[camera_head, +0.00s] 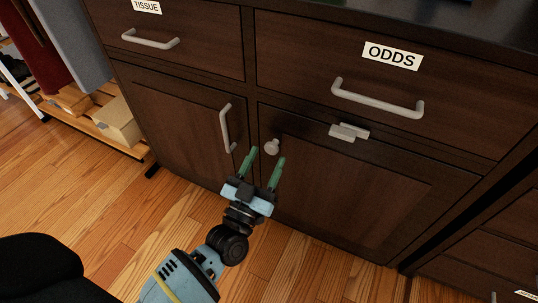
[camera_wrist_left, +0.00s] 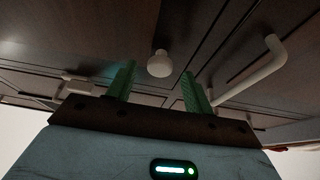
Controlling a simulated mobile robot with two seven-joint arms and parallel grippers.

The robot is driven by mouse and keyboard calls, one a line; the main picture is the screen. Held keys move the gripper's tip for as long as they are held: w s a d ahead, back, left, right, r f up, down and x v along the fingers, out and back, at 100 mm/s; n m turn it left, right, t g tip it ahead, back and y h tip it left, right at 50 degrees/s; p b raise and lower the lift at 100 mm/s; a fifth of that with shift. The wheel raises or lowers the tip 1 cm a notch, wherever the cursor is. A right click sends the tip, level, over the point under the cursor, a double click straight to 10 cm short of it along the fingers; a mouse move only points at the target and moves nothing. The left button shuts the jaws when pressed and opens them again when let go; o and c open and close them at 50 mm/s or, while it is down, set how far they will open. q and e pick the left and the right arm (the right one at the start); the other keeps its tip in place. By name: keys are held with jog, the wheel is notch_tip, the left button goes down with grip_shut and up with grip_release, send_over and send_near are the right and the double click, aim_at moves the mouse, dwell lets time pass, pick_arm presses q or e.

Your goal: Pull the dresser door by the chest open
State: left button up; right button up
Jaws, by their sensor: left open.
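The dark wood dresser has two shut lower doors. The right door (camera_head: 345,190), on the side of the neighbouring chest (camera_head: 490,245), carries a pale round knob (camera_head: 272,147) near its upper left corner. My left gripper (camera_head: 266,162) is open, with its green fingers pointing up toward the knob. In the left wrist view the knob (camera_wrist_left: 159,64) shows between and beyond the fingertips, with nothing gripped. A pale latch block (camera_head: 349,131) sits at the door's top edge, below the ODDS drawer. My right gripper is not in view.
The left door (camera_head: 180,120) has a vertical bar handle (camera_head: 227,128) close to the gripper. Above are drawers with bar handles, labelled TISSUE and ODDS (camera_head: 391,56). A low rack with a box (camera_head: 118,120) stands at left. Wood floor (camera_head: 110,215) in front is clear.

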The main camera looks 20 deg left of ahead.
pick_arm(q)
jog(key=shift+x, duration=1.1)
grip_shut()
